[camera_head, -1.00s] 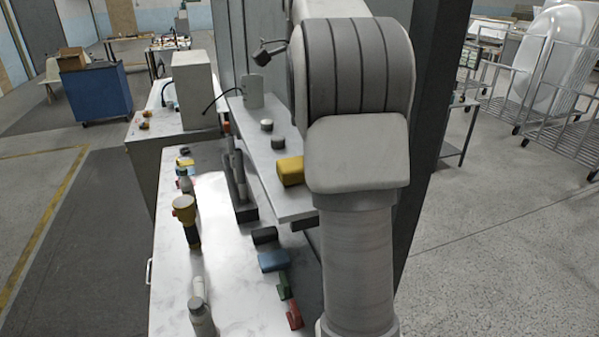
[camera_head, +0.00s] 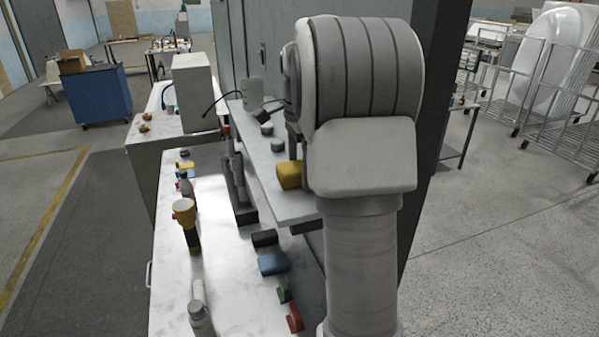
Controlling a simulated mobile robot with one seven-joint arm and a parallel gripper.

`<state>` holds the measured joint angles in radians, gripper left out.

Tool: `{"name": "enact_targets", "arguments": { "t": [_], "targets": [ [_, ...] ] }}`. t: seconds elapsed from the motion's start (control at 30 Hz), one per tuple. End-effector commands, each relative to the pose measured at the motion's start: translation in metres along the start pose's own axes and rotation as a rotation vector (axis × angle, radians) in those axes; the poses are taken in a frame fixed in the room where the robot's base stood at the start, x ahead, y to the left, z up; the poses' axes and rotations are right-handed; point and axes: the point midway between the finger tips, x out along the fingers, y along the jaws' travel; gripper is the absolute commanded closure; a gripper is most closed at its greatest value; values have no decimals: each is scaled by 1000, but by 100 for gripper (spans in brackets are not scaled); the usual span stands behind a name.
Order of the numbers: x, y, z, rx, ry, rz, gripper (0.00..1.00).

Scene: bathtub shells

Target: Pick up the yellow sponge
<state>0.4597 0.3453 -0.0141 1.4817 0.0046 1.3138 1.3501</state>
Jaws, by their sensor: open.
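The yellow sponge (camera_head: 287,175) lies on the raised white shelf, near its front end. Its right side is hidden behind my arm. My gripper (camera_head: 297,150) is mostly hidden by my own arm; a dark finger shows just above the sponge's right part, pointing down. It is open. Whether the fingers touch the sponge or stand around it cannot be told from this view.
Two small round pieces (camera_head: 278,145) and a light grey cup-like container (camera_head: 252,93) stand farther back on the shelf (camera_head: 292,209). Below is a white worktop (camera_head: 225,270) with a yellow-topped tool (camera_head: 185,212), a bottle (camera_head: 199,318) and blue, green and red blocks. A tall grey cabinet stands behind.

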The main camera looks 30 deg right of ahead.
Motion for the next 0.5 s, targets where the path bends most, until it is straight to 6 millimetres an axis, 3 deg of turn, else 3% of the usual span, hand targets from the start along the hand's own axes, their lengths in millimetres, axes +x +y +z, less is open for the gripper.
{"name": "enact_targets", "arguments": {
  "t": [0.13, 0.5],
  "targets": [
    [0, 0, 0, 0, 0, 0, 4],
    [0, 0, 0, 0, 0, 1, 70]
  ]
}}
